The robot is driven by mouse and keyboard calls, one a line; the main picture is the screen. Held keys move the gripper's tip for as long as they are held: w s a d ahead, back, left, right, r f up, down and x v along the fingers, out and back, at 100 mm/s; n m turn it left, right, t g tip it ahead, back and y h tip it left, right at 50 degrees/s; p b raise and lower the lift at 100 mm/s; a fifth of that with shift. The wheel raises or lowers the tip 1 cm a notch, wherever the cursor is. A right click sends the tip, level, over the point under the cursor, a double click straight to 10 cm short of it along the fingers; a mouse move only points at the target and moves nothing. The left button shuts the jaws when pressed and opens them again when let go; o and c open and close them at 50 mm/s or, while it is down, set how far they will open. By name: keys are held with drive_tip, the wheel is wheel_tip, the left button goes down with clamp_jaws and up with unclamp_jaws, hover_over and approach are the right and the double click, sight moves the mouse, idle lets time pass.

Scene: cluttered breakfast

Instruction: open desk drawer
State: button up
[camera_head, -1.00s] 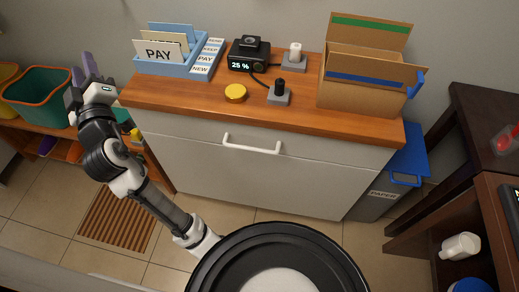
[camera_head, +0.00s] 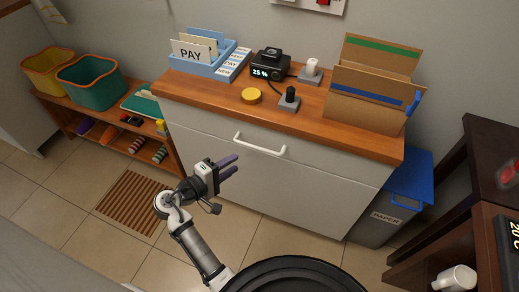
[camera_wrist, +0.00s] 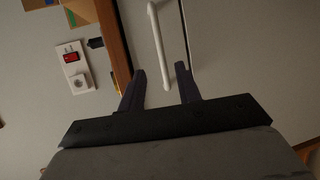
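The desk drawer (camera_head: 205,133) is the top front panel of the white cabinet under the wooden top, and it is shut. Its white bar handle (camera_head: 260,144) runs across the panel and also shows upright in the wrist view (camera_wrist: 159,45). My gripper (camera_head: 234,165) is below and left of the handle in the head view, in front of the cabinet. In the wrist view my gripper (camera_wrist: 162,87) has its two dark fingers spread apart, with the near end of the handle appearing between them. I cannot tell the remaining distance, and no contact is clear.
On the wooden top (camera_head: 210,93) stand a blue letter tray (camera_head: 205,69), a yellow disc (camera_head: 251,96), a black clock device (camera_head: 269,68) and a cardboard box (camera_head: 365,110). A blue-lidded bin (camera_head: 404,180) stands right of the cabinet. A low shelf (camera_head: 85,130) is at the left.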

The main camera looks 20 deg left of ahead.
sight(258, 147)
drive_tip(key=p+x, duration=0.1)
drive_tip(key=x, duration=1.1)
drive_tip(key=shift+f, duration=0.1)
clamp_jaws()
